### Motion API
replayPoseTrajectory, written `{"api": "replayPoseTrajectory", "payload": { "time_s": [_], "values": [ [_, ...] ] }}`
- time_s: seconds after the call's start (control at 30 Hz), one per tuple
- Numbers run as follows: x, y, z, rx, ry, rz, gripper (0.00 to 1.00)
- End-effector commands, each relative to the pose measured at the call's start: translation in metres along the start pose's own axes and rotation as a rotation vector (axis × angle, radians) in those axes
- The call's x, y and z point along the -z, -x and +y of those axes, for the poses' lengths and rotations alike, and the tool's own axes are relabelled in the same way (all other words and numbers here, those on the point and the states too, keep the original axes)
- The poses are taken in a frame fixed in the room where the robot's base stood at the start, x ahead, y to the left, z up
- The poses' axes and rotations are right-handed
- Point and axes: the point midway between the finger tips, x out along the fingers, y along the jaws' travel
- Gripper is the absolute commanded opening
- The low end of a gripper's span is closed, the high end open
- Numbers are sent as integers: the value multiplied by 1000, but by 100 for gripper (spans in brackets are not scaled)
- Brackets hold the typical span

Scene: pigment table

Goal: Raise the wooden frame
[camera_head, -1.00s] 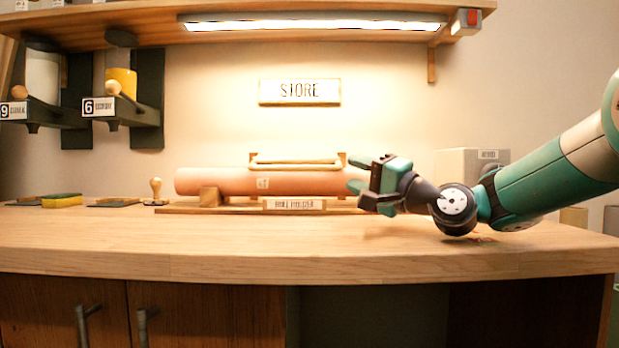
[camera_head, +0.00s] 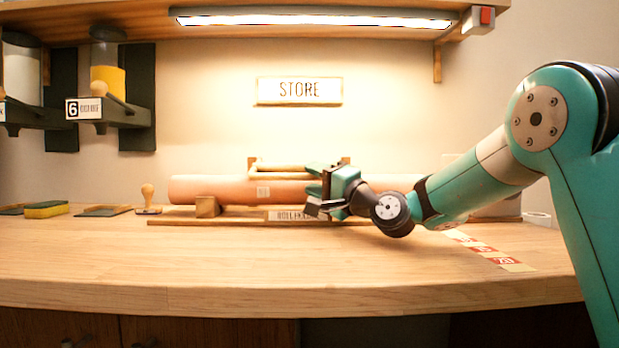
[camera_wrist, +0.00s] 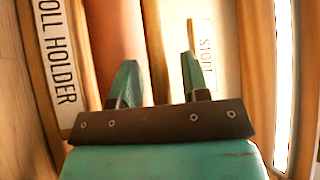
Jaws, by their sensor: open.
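The wooden frame (camera_head: 286,167) is a pale bar with a short post at each end. It lies along the upper side of a pink paper roll (camera_head: 225,189) on the holder at the back of the table. My gripper (camera_head: 316,181) is in front of the frame's right part and hides some of it. In the wrist view my gripper (camera_wrist: 160,75) is open, one finger on each side of the frame's bar (camera_wrist: 155,45). The roll (camera_wrist: 117,30) lies on the left side there. Whether a finger touches the bar cannot be told.
The roll holder (camera_head: 180,222) has a label (camera_head: 290,215) on its front. A wooden stamp (camera_head: 148,196) and a sponge (camera_head: 46,209) lie left of it. A lit shelf (camera_head: 330,38) is above. The table's front (camera_head: 250,265) is clear.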

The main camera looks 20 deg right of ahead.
Motion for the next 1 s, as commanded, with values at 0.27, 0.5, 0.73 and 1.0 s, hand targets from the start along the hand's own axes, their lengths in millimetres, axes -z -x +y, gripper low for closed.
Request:
{"api": "replayPoseTrajectory", "payload": {
  "time_s": [0.27, 0.5, 0.73, 1.0],
  "values": [
    [-4, -2, 0, 2, -2, -6, 12],
    [-3, -2, 0, 1, -2, -5, 0],
    [0, -3, -9, -20, -20, -3, 0],
    [6, -8, -35, -102, -100, -3, 0]
  ]
}}
